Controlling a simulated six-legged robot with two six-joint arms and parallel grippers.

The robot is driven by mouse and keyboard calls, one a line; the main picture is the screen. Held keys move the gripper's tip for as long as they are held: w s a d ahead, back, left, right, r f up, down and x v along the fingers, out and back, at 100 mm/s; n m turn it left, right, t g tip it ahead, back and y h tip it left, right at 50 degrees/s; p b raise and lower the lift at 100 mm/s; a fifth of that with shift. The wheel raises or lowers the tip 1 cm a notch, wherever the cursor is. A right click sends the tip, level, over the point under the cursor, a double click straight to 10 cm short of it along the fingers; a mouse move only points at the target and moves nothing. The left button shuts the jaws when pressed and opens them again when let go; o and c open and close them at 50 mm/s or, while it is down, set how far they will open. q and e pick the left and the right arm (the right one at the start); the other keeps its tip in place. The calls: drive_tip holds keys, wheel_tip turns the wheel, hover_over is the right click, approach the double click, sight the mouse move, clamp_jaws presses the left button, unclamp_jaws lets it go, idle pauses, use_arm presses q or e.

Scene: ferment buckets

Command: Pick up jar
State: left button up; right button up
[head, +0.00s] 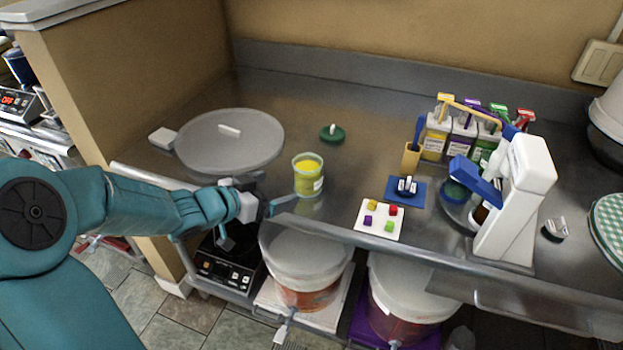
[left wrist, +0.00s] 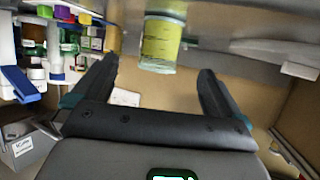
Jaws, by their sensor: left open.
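The jar (head: 308,176) is a clear container with yellow contents and a pale label, standing upright on the steel counter near its front edge. In the left wrist view the jar (left wrist: 161,42) shows upside down, ahead of my gripper and between the lines of its two fingers. My left gripper (head: 262,205) is at the counter's front edge, left of the jar and apart from it. In the left wrist view its fingers (left wrist: 158,85) are spread open with nothing between them. My right gripper is not in view.
A large round lid (head: 250,155) lies behind left of the jar, and a green lid (head: 332,133) behind it. A white card with coloured cubes (head: 365,232) and a white stand device (head: 520,200) are to the right. White buckets (head: 300,255) stand below the counter edge.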

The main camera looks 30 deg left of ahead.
sight(298, 183)
use_arm(q)
drive_tip(key=x, duration=0.7)
drive_tip(key=shift+f+b, duration=0.15)
drive_tip(key=shift+b, duration=0.25)
drive_tip(key=x, duration=0.5)
drive_tip(key=shift+w+a, duration=0.1)
drive_tip(key=shift+w, duration=0.25)
drive_tip(key=shift+r, duration=0.2)
drive_tip(key=shift+c, duration=0.3)
drive_tip(key=c, duration=1.2)
